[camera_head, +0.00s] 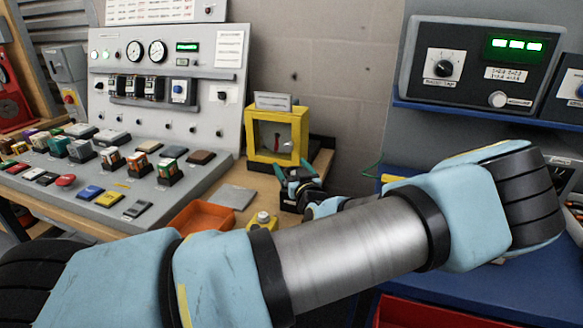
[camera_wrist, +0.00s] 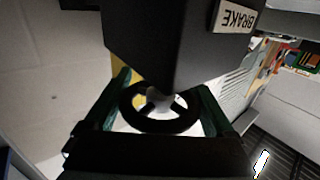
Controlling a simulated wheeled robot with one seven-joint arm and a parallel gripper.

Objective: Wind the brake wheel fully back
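In the head view my gripper (camera_head: 295,170) is at the front of a yellow-framed box (camera_head: 251,142) with a red pointer inside. The wheel cannot be made out there.
A sloped console (camera_head: 150,190) with many coloured blocks and gauges stands at left. An orange tray (camera_head: 196,217), a grey plate (camera_head: 231,196) and a yellow button box (camera_head: 262,221) are on the bench near my gripper. A dark control unit (camera_head: 470,68) is at upper right.

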